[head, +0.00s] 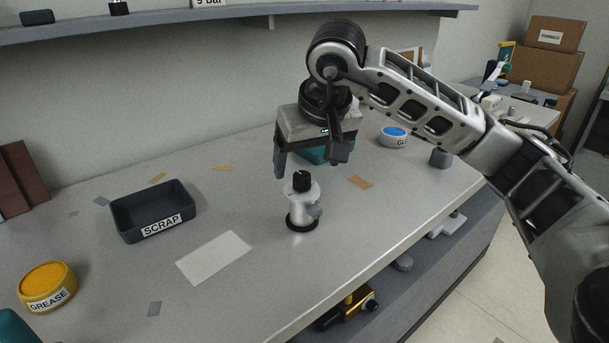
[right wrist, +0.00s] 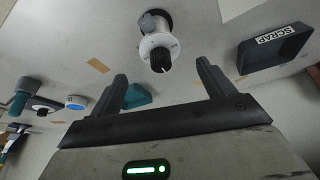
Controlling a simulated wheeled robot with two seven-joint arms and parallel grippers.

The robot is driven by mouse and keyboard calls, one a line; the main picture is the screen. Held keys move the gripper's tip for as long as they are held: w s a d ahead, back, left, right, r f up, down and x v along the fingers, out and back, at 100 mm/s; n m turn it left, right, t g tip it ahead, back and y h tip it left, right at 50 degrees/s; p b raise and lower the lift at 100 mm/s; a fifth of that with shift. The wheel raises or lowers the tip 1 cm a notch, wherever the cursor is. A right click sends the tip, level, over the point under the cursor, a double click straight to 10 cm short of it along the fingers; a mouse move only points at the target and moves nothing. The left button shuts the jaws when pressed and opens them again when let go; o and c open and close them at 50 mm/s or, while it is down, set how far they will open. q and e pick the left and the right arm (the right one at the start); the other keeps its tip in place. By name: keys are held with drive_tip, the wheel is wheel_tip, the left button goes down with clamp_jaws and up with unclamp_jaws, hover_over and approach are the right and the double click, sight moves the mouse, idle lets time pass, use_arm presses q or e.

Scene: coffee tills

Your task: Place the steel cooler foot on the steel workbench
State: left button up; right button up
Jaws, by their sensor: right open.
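A steel-coloured upright part (head: 302,207) with a black knurled top, a grey side knob and a dark base ring stands on the steel workbench (head: 340,255). It is the likeliest cooler foot, but no label confirms this. It also shows upright in the right wrist view (right wrist: 157,42), just beyond the fingertips. My right gripper (head: 310,166) is open and empty above and slightly behind the part, with its fingers apart from it. The fingers also show spread in the right wrist view (right wrist: 160,72). My left gripper is out of view.
A dark SCRAP tray (head: 125,222), a pale sheet (head: 213,257) and a yellow GREASE tin (head: 46,285) lie to the left. A teal thing (right wrist: 137,96), a blue-topped tub (head: 393,137) and a grey piece (head: 441,157) are farther back. The bench's front edge is close to the part.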

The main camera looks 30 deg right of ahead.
drive_tip(key=v, duration=0.5)
drive_tip(key=shift+r, duration=0.15)
idle(0.3)
